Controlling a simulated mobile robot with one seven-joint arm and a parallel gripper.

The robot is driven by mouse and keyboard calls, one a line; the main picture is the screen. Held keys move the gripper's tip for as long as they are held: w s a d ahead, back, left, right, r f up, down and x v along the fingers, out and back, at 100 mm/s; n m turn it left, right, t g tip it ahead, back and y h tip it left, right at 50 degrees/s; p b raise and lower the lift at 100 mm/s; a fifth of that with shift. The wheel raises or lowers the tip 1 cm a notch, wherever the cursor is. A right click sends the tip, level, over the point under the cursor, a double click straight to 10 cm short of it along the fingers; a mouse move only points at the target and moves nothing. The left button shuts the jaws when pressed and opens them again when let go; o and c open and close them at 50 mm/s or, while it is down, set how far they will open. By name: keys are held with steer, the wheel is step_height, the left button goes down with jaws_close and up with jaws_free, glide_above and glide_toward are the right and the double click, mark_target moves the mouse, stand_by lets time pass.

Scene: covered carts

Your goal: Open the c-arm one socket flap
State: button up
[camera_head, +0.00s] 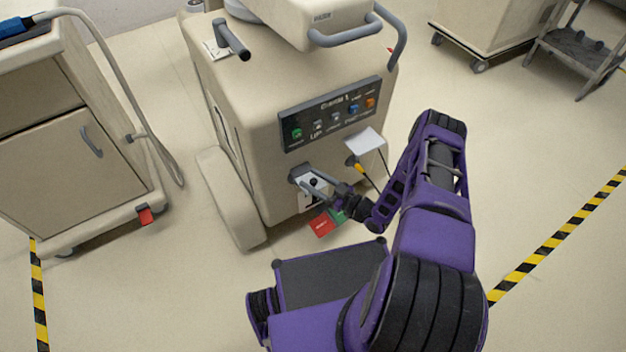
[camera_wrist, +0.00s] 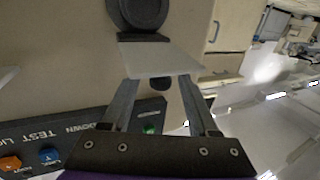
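The C-arm one cart (camera_head: 255,110) is a beige unit with a dark labelled control panel (camera_head: 330,113) on its front. Below the panel is a pale plate (camera_head: 304,192), partly hidden by my gripper; I take it for the socket flap. It also shows in the wrist view (camera_wrist: 160,58), with a small dark knob (camera_wrist: 160,84) and a dark round part (camera_wrist: 143,12) beyond it. My gripper (camera_head: 306,184) is at the plate, its fingers spread to either side of the knob in the wrist view (camera_wrist: 160,88). I cannot tell whether they touch it.
Red (camera_head: 321,224) and green tags show below my gripper. A white card (camera_head: 365,141) and thin dark cables hang right of it. A beige cabinet (camera_head: 70,150) with a hose stands left, and a grey trolley (camera_head: 577,48) at the back right.

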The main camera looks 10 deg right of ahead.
jaws_close()
stand_by(1.3)
